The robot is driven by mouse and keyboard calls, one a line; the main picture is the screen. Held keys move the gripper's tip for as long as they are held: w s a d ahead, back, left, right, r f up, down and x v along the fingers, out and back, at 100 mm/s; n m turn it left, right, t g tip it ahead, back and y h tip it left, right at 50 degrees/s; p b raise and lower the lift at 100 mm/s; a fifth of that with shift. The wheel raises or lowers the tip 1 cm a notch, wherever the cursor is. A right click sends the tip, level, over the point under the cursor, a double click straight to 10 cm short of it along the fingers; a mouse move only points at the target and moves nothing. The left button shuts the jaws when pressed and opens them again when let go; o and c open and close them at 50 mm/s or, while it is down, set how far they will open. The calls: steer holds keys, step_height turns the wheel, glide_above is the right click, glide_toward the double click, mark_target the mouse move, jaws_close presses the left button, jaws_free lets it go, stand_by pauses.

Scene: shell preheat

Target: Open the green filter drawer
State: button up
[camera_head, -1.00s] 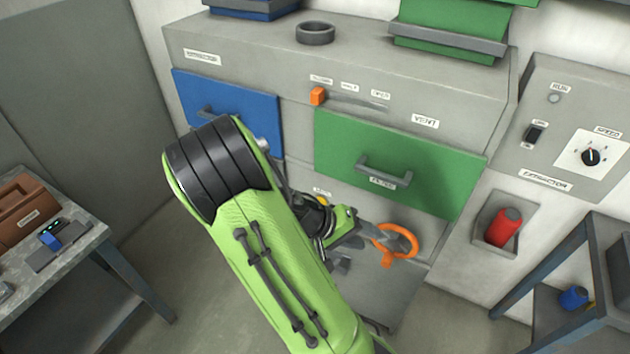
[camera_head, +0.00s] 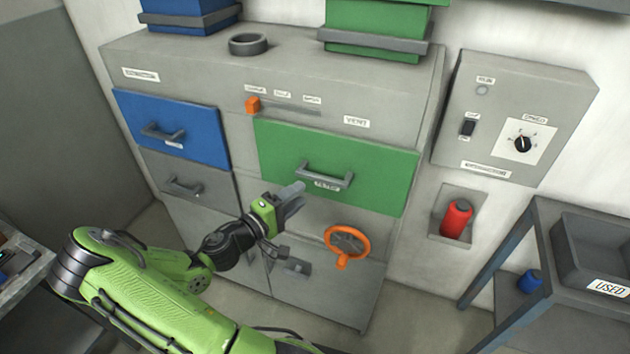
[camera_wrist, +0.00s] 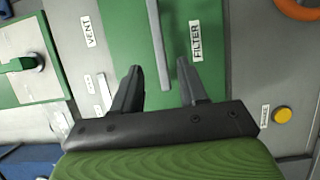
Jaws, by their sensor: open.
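The green filter drawer (camera_head: 337,165) is on the front of the grey cabinet, and its face looks flush with the front. Its grey bar handle (camera_head: 324,175) sits at the middle of the face, above the FILTER label. In the wrist view the handle (camera_wrist: 158,45) runs up and down over the green face (camera_wrist: 122,45). My gripper (camera_head: 297,198) is open and empty, just below and left of the handle. In the wrist view its two fingertips (camera_wrist: 160,67) are spread either side of the handle's line; I cannot tell whether they reach it.
An orange handwheel (camera_head: 347,243) is below the green drawer. A blue drawer (camera_head: 170,128) is to its left, and an orange slider knob (camera_head: 252,105) is above. A red canister (camera_head: 455,218) sits in a wall recess at right. A side table (camera_head: 500,265) stands right.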

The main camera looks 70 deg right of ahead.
mark_target(319, 181)
steer(key=x, duration=0.7)
steer(key=shift+s+d+p, duration=0.2)
steer(key=shift+d+p, duration=0.1)
steer(key=shift+d, duration=0.05)
jaws_close()
